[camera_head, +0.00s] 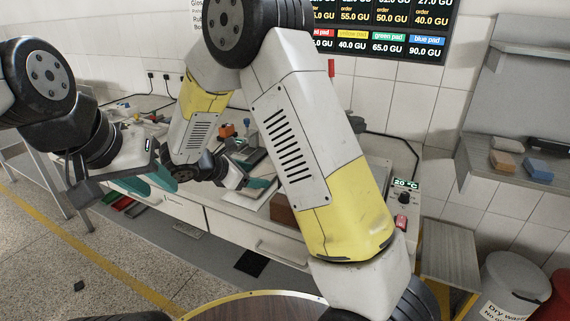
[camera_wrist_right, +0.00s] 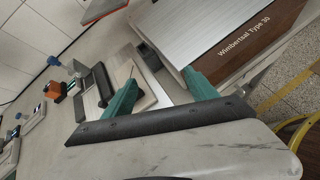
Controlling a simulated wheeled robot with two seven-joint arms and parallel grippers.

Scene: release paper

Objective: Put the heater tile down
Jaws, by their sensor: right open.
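I cannot identify the heater tile with certainty. A flat plate with an orange edge (camera_wrist_right: 104,9) is cut off at the top of the right wrist view and may be it. My right gripper (camera_wrist_right: 160,93) is open, its teal fingers apart with nothing gripped between them. It is over the bench beside a brown block (camera_wrist_right: 262,40) with a pale top, marked "Wimbertaal Type 30". My left gripper (camera_head: 146,182) is in front of the bench at left. Its teal fingers show, but their gap is unclear. My right arm hides part of the bench in the head view.
A unit showing 20 °C (camera_head: 404,184) stands at the bench's right end. An orange item (camera_wrist_right: 56,91) and dark tools lie on the bench. A shelf (camera_head: 520,150) holds coloured pads. A bin (camera_head: 512,285) stands at lower right. Open floor lies at left.

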